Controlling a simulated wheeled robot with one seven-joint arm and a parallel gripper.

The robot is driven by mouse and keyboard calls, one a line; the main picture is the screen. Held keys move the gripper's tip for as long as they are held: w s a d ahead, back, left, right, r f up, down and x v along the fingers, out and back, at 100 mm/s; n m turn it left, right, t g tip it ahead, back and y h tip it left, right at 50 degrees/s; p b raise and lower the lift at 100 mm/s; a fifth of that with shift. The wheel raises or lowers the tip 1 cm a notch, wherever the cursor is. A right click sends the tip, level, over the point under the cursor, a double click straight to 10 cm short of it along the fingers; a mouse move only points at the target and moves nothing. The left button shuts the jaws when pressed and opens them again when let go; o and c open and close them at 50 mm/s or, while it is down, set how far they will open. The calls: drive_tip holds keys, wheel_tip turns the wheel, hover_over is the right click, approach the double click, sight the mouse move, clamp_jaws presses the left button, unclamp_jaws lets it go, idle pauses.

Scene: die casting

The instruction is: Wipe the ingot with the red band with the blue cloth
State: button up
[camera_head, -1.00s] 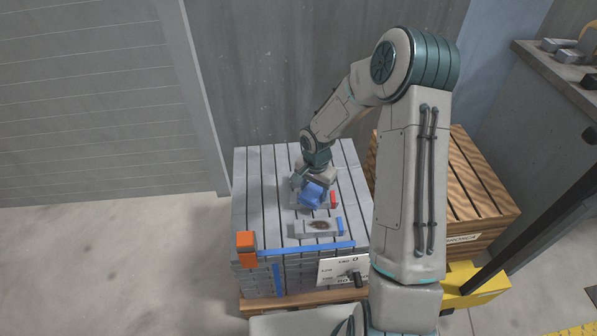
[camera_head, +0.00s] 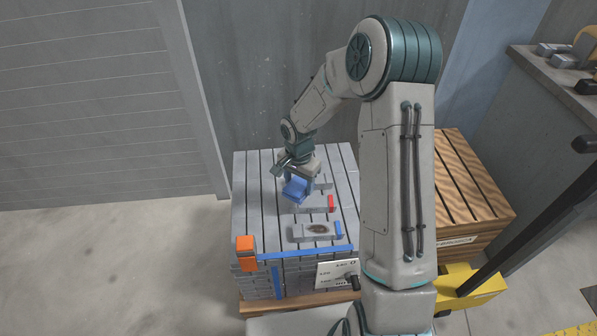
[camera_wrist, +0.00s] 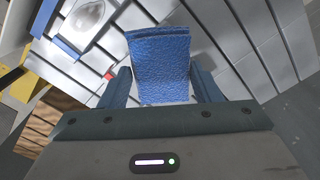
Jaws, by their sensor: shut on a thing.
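The ingot with the red band (camera_head: 313,206) lies on the stacked grey bars, its red band at its right end. The visible part of its top looks plain grey; the cloth hides part of its left side. In the wrist view only its red band (camera_wrist: 109,75) shows clearly, left of the cloth. My gripper (camera_head: 297,178) is shut on the blue cloth (camera_head: 296,190), which fills the space between the fingers in the wrist view (camera_wrist: 160,65). The cloth is at the ingot's left end, seemingly raised; I cannot tell whether they touch.
An ingot with a blue band (camera_head: 316,231) and a dark patch lies in front. Another grey ingot (camera_head: 323,182) lies behind, partly hidden by my gripper. An orange corner piece (camera_head: 245,243) and blue strap (camera_head: 310,253) mark the stack's front. A wooden crate (camera_head: 465,190) stands right.

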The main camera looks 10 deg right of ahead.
drive_tip(key=shift+r+p, duration=0.65)
drive_tip(key=shift+r, duration=0.65)
